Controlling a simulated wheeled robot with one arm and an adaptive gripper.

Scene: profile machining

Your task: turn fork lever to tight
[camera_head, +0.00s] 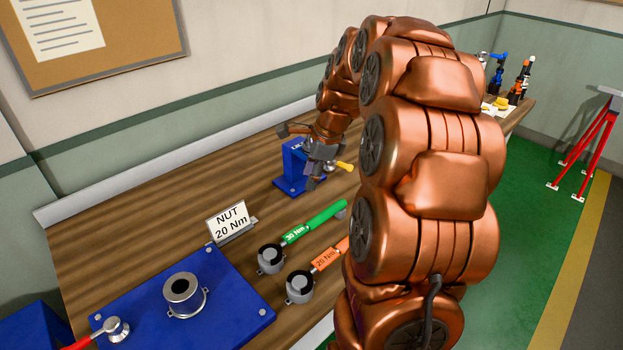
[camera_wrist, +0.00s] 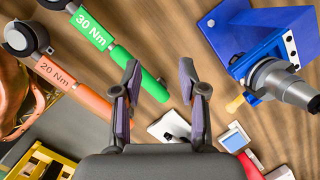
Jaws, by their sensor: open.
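A blue fixture (camera_head: 294,168) stands on the wooden bench with a lever ending in a yellow tip (camera_head: 344,166). I take this to be the fork lever, but no fork or tight mark is readable. In the wrist view the fixture (camera_wrist: 247,40) is at the upper right, holding a grey cylindrical part (camera_wrist: 280,80). The yellow tip (camera_wrist: 235,104) points down and left from it. My gripper (camera_wrist: 160,76) is open and empty, with the yellow tip outside and to the right of its fingers. In the head view my gripper (camera_head: 318,165) is in front of the fixture and partly hides it.
A green 30 Nm wrench (camera_head: 315,222) and an orange 20 Nm wrench (camera_head: 328,259) lie nearer. A "NUT 20 Nm" sign (camera_head: 230,221) and a blue plate (camera_head: 225,297) with a round metal part (camera_head: 184,294) are at left. In the wrist view, a red-handled device (camera_wrist: 235,141) lies below the fixture.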

